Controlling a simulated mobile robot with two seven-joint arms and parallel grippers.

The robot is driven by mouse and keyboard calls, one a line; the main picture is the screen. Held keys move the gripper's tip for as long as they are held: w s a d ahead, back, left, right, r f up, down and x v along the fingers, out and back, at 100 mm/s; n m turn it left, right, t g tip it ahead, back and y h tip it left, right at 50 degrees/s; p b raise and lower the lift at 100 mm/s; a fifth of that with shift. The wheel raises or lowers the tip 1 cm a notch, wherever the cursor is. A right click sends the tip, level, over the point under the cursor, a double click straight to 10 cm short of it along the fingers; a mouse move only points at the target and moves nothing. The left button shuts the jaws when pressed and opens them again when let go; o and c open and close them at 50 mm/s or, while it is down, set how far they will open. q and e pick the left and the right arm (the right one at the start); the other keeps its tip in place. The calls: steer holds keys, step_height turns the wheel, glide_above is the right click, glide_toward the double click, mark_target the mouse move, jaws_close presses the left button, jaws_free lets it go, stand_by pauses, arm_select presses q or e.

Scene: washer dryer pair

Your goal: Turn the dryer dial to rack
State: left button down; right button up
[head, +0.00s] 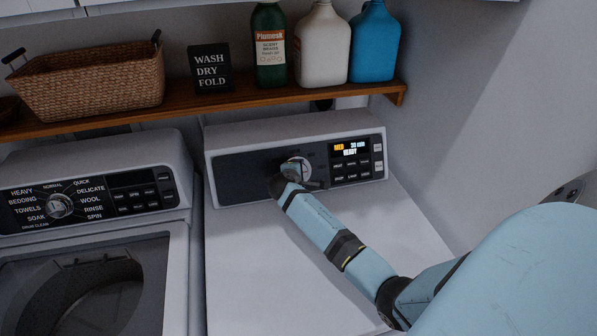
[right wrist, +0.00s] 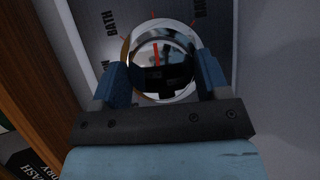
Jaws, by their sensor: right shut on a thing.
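The dryer (head: 280,250) is the white machine on the right in the head view. Its round silver dial (head: 300,166) is on the dark control panel, partly hidden by my right gripper (head: 290,176). In the right wrist view, my right gripper (right wrist: 164,72) has one finger on each side of the dial (right wrist: 160,82) and is shut on it. The dial's red pointer mark (right wrist: 156,54) points toward the picture's top, between the word "BATH" (right wrist: 111,21) on the left and a cut-off word beginning "RA" (right wrist: 200,10) on the right. My left gripper is out of view.
The dryer's lit display (head: 350,148) shows "MED", "30 min" and "READY". The washer (head: 180,255) stands close on the left. A wooden shelf (head: 220,100) above holds a basket (head: 95,82), a sign (head: 210,68) and bottles (head: 322,45). A wall bounds the right side.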

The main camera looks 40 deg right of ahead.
steer(key=m+g+y+p, duration=0.1)
steer(key=m, duration=0.2)
steer(key=shift+r+p, duration=0.2)
steer(key=shift+p, duration=0.15)
steer(key=m+y, duration=0.1)
steer(key=m, duration=0.1)
steer(key=shift+m+g+y+p, duration=0.3)
steer(key=shift+p, duration=0.1)
steer(key=shift+m+y, duration=0.3)
steer(key=shift+m, duration=0.7)
steer(key=shift+f, duration=0.1)
steer(key=o, duration=0.9)
steer(key=shift+d, duration=0.1)
